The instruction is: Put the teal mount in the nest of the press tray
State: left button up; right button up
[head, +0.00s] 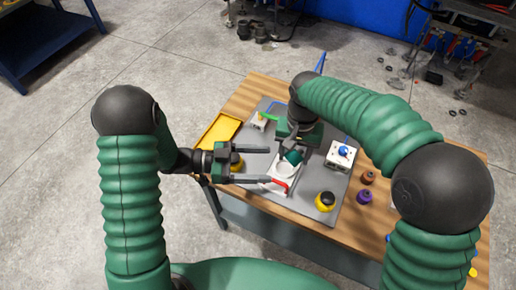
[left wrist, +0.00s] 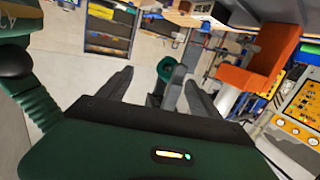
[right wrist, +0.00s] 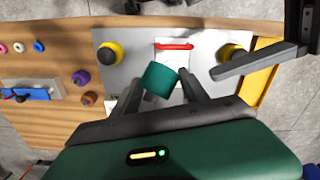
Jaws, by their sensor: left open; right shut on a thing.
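The teal mount (head: 293,157) is held between the fingers of my right gripper (right wrist: 162,82), and it also shows in the right wrist view (right wrist: 158,80). It looks tilted there. In the head view it overlaps the far side of the round white nest (head: 287,169); I cannot tell the gap. The white press tray (right wrist: 171,57) has a red handle (head: 279,184) at its near end. My left gripper (head: 270,166) is open and empty, its fingers pointing right beside the tray. The nest is hidden behind the mount in the right wrist view.
Yellow-and-black knobs (right wrist: 108,53) (right wrist: 232,53) stand on either side of the tray on the grey mat. A white block with a blue ball (head: 341,154) stands right. Orange-brown (head: 368,177) and purple (head: 364,197) pieces sit on the wood. A yellow bin (head: 219,131) is left.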

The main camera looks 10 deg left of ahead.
aim_at(297, 156)
jog(key=shift+w+a, duration=0.1)
jog(key=shift+a, duration=0.1)
pick_arm(q)
jog(key=w+a+r+n+g, duration=0.2)
jog(key=w, duration=0.1)
jog(key=d, duration=0.3)
jog(key=d+f, duration=0.1)
jog(key=d, duration=0.3)
jog(key=w+d+f, duration=0.1)
jog(key=d, duration=0.3)
jog(key=shift+w+d, duration=0.1)
jog(key=shift+d, duration=0.15)
jog(key=shift+a, duration=0.1)
